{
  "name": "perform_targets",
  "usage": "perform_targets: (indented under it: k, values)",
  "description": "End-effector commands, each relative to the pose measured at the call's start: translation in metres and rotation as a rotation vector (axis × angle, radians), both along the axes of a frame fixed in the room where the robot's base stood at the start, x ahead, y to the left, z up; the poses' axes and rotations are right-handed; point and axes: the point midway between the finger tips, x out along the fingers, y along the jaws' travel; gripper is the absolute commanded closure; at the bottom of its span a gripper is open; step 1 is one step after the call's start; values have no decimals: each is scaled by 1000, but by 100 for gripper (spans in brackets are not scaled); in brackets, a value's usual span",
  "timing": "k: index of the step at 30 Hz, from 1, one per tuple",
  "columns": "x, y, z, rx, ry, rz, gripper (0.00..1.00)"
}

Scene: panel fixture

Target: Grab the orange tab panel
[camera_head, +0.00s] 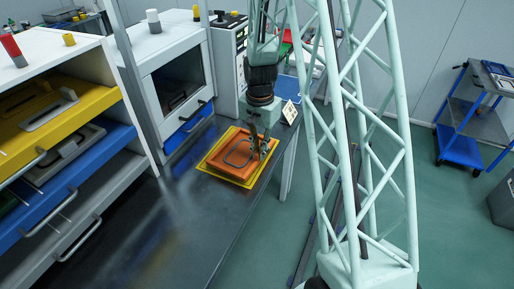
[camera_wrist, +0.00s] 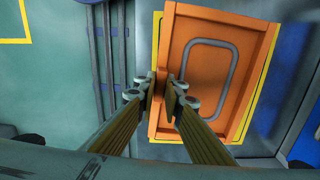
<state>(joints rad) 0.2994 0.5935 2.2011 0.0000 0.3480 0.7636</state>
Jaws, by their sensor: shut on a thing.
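The orange tab panel (camera_head: 233,160) is a flat orange rectangle with a raised rim and a grey rounded outline on its face. In the head view it is over the yellow-bordered area (camera_head: 209,169) on the dark bench. It also shows in the wrist view (camera_wrist: 209,68), slightly tilted in the picture. My gripper (camera_head: 262,148) is at the panel's right edge in the head view. In the wrist view my gripper's fingertips (camera_wrist: 163,92) are closed on the tab at the panel's edge. I cannot tell whether the panel is touching the bench.
The dark bench (camera_head: 185,215) is clear in front of the panel. A white cabinet (camera_head: 165,45) and a shelf with yellow and blue trays (camera_head: 70,100) stand to the left. A blue cart (camera_head: 458,150) is far right.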

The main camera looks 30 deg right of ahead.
Motion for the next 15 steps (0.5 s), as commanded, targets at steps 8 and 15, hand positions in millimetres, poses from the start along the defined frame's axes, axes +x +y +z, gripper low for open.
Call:
perform_targets:
  k: [8,15]
  values:
    - [-55,12,7,0,0,-1,100]
    - [-92,20,10,0,-1,0,100]
